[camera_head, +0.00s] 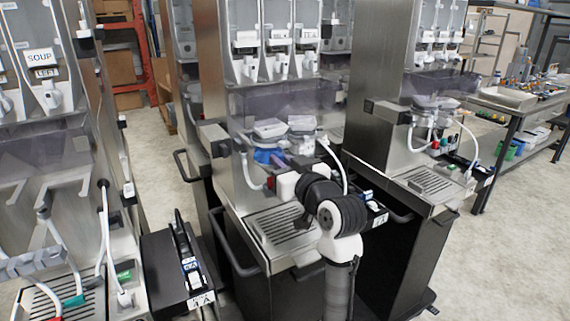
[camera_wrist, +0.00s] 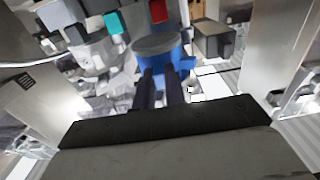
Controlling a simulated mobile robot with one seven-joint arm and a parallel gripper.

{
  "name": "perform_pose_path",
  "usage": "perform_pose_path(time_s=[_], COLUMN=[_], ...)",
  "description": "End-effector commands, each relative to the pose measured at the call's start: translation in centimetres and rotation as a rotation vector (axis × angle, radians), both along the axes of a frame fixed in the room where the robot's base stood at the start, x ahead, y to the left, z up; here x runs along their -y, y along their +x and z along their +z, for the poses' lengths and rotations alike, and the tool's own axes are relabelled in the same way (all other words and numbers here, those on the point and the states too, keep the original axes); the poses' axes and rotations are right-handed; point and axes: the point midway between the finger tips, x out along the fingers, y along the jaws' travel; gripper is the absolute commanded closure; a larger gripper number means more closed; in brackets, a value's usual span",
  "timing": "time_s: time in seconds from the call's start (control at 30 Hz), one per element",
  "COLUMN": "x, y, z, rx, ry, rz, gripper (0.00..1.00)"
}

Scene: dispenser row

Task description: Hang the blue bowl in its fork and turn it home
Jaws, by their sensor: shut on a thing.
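The blue bowl (camera_wrist: 172,58) is in front of my fingers in the wrist view, with a round grey top (camera_wrist: 157,44). My gripper (camera_wrist: 160,72) is shut on it, with the two dark fingers close together against its near side. In the head view the blue bowl (camera_head: 264,156) shows under a grey lid at the middle dispenser, left of a clear bowl (camera_head: 301,143). My arm hides the fingertips there. The fork cannot be made out, and I cannot tell whether the bowl is seated or how far it is turned.
The middle dispenser has a drip tray (camera_head: 283,226) below and a white hose (camera_head: 333,160) close to my arm. In the wrist view a red connector (camera_wrist: 158,11) and a teal connector (camera_wrist: 113,22) lie beyond the bowl. Another dispenser (camera_head: 407,140) stands at right.

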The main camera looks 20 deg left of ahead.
Motion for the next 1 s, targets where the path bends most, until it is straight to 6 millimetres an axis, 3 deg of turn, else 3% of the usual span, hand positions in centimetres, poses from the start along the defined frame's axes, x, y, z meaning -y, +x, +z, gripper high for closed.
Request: perform_pose_path(time_s=[1.0], x=[-1.9], y=[1.5], z=[0.1], rx=[0.001], ry=[0.001], rz=[0.000], gripper=[1.00])
